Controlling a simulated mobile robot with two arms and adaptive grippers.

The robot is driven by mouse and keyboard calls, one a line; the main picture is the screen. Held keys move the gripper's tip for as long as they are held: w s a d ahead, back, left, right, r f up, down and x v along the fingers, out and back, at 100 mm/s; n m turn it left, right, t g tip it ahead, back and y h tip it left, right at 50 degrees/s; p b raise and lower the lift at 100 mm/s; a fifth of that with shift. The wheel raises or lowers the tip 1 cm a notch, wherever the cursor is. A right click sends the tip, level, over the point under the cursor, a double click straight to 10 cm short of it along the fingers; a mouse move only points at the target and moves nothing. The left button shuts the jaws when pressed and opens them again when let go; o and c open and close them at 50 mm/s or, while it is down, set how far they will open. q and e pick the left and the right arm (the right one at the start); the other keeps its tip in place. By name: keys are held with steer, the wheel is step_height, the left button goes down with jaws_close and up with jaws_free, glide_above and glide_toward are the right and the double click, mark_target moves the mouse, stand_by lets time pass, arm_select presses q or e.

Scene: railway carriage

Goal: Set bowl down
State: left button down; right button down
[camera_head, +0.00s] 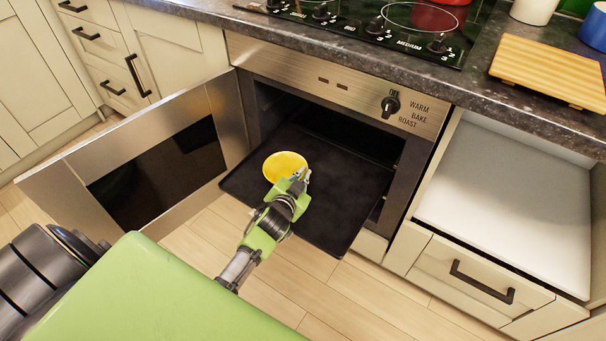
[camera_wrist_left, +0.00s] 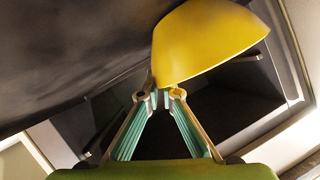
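The yellow bowl (camera_head: 284,164) is over the dark oven tray (camera_head: 335,215), which is drawn out of the open oven. My left gripper (camera_head: 299,180) is at the bowl's near right edge. In the left wrist view the left gripper's fingertips (camera_wrist_left: 167,95) are close together at the rim of the bowl (camera_wrist_left: 212,42), closed on it. The dark tray surface (camera_wrist_left: 70,50) shows beside the bowl there. I cannot tell whether the bowl's base touches the tray. My right gripper is not in view.
The oven door (camera_head: 150,165) stands open to the left. The worktop (camera_head: 480,95) above holds a hob with a red pot (camera_head: 435,16), a wooden board (camera_head: 548,72) and a blue container (camera_head: 594,30). Bare tray lies right of the bowl.

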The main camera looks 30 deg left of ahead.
arm_select(q)
steer(key=c, duration=2.2)
jaws_free()
steer(key=shift+s+f, duration=0.1)
steer(key=v, duration=1.2)
jaws_close()
